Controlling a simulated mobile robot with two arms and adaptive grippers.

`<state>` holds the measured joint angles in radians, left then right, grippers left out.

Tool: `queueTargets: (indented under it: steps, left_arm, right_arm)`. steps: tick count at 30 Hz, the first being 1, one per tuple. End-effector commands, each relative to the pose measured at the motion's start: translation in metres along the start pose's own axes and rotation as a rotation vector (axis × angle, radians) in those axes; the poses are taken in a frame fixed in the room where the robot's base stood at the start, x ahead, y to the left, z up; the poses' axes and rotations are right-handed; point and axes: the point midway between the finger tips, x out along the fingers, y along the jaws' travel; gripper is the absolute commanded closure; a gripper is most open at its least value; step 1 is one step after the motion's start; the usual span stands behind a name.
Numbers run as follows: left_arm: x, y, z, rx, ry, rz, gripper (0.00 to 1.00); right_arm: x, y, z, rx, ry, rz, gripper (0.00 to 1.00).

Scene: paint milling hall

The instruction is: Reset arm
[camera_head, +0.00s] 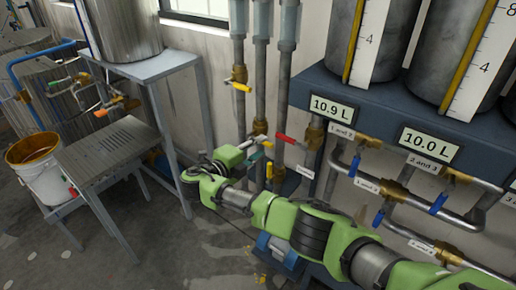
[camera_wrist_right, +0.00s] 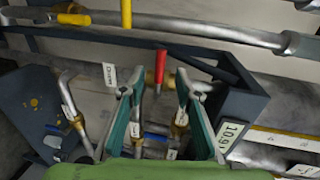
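A red valve handle (camera_wrist_right: 160,68) appears between the fingertips; I cannot tell the gap in depth. Neither finger visibly touches it. The red handle also shows in the head view (camera_head: 286,138), just right of the gripper. My left gripper is not in view.
Two steel tanks stand on a dark shelf (camera_head: 300,92) at right, with displays reading 10.9 L (camera_head: 332,108) and 10.0 L (camera_head: 428,142). Valved pipes (camera_head: 330,168) run below. At left are a metal table (camera_head: 110,145) and a white bucket (camera_head: 45,180).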

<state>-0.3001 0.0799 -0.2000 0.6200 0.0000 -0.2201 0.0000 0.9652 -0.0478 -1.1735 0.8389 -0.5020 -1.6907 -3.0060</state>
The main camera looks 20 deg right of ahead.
Motion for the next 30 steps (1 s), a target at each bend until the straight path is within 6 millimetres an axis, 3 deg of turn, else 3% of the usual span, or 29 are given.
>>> queueTargets:
  steps: [12, 16, 20, 25, 30]
  left_arm:
    - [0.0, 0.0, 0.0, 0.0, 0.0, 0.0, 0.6]
    - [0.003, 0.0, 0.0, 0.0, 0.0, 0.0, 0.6]
    - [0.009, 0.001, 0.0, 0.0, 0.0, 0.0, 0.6]
    - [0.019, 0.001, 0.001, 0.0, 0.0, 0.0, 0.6]
    - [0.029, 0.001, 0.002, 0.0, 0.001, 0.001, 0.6]
  right_arm:
    - [-0.001, 0.0, 0.0, 0.001, 0.0, 0.001, 0.7]
    - [0.004, 0.022, -0.003, 0.037, -0.004, 0.039, 0.7]
    - [0.013, 0.091, -0.014, 0.177, -0.007, 0.162, 0.7]
    - [0.015, 0.219, -0.043, 0.484, 0.056, 0.401, 0.7]
    - [0.001, 0.342, -0.088, 0.826, 0.225, 0.612, 0.7]
